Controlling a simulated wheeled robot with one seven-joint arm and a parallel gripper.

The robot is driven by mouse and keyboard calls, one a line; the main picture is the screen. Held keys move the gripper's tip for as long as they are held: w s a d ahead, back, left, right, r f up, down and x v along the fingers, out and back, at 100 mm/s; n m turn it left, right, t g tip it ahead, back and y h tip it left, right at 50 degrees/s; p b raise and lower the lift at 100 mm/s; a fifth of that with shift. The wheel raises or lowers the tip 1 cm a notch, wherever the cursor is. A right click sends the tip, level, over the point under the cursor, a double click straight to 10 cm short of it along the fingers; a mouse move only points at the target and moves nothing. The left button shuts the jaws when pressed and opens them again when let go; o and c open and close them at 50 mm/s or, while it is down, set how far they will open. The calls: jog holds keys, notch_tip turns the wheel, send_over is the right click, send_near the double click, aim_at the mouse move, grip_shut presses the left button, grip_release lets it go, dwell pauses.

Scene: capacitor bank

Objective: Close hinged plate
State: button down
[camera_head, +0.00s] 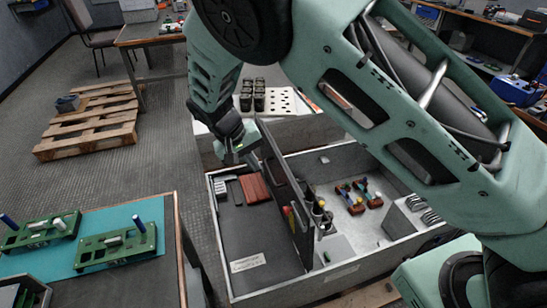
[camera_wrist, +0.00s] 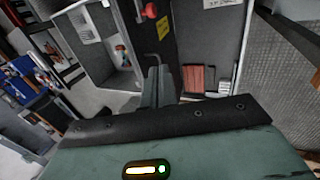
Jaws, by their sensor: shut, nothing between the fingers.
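The hinged plate (camera_head: 283,190) is a dark panel standing about upright along the middle of a grey open box (camera_head: 222,243). It stands between a left compartment with a dark floor and a right compartment with parts. In the wrist view, a dark panel with a yellow label (camera_wrist: 146,35), apparently the plate, rises beyond the fingers. My gripper (camera_head: 254,161) is shut and empty, by the far end of the plate on its left side. The fingers also show in the wrist view (camera_wrist: 157,84). I cannot tell whether they touch the plate.
A red-brown block (camera_head: 254,188) lies at the far end of the left compartment. Red and blue parts (camera_head: 352,196) lie in the right compartment. A white perforated tray (camera_head: 284,101) with black cups stands behind the box. A bench with green fixtures (camera_head: 116,245) is at left.

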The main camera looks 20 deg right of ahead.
jog(key=d+f+p, duration=0.2)
jog(key=d+f, duration=0.6)
jog(key=shift+w+f+p, duration=0.3)
jog(key=shift+w+f, duration=0.05)
jog(key=shift+f, duration=0.05)
jog(key=shift+d, duration=0.15)
